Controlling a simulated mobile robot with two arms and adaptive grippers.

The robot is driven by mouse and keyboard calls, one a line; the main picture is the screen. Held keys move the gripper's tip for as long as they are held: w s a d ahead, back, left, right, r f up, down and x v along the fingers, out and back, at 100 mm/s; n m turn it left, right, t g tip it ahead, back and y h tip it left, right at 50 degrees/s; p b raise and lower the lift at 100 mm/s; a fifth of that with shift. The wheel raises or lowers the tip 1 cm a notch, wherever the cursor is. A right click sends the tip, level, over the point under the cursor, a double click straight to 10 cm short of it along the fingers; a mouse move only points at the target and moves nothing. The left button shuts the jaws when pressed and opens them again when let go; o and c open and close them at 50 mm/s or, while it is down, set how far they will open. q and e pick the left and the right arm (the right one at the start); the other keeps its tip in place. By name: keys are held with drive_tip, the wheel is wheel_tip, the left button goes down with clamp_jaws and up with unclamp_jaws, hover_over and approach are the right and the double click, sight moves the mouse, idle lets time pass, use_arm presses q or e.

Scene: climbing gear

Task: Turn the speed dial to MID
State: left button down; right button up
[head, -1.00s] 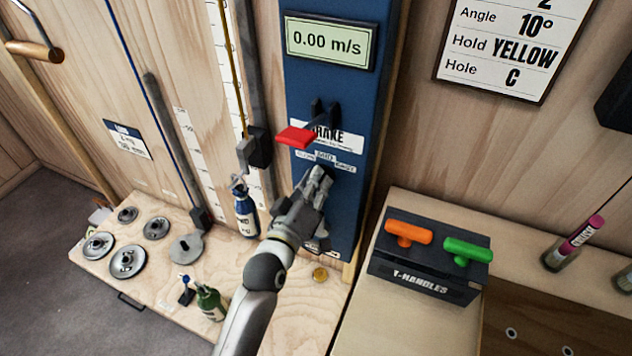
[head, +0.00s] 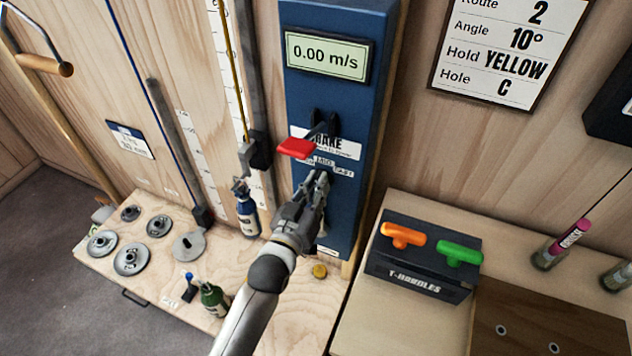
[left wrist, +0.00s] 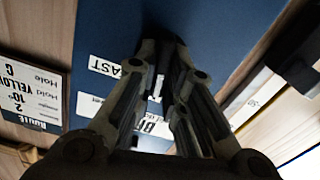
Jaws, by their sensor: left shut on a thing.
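My left gripper (head: 318,182) is at the blue panel (head: 347,210), just below the small SLOW, MID and FAST labels. Its fingers are closed together on the speed dial, which they hide, so I cannot read its pointer. The MID label (head: 324,162) shows right above the fingertips, and the FAST label (head: 344,172) is to its right. In the left wrist view the two fingers (left wrist: 162,75) reach to the panel, with the FAST label (left wrist: 118,67) beside them. My right gripper is not in view.
A red brake lever (head: 296,148) sticks out just above the labels. The display (head: 327,53) reads 0.00 m/s. A blue bottle (head: 246,212) hangs left of my gripper. A T-handle box (head: 418,285) stands at the right.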

use_arm(q)
drive_tip(key=shift+m+p, duration=0.3)
drive_tip(key=shift+m, duration=0.8)
drive_tip(key=c, duration=1.5)
unclamp_jaws()
drive_tip(key=shift+d, duration=0.1)
drive_tip(key=v, duration=1.2)
drive_tip(key=shift+f, duration=0.1)
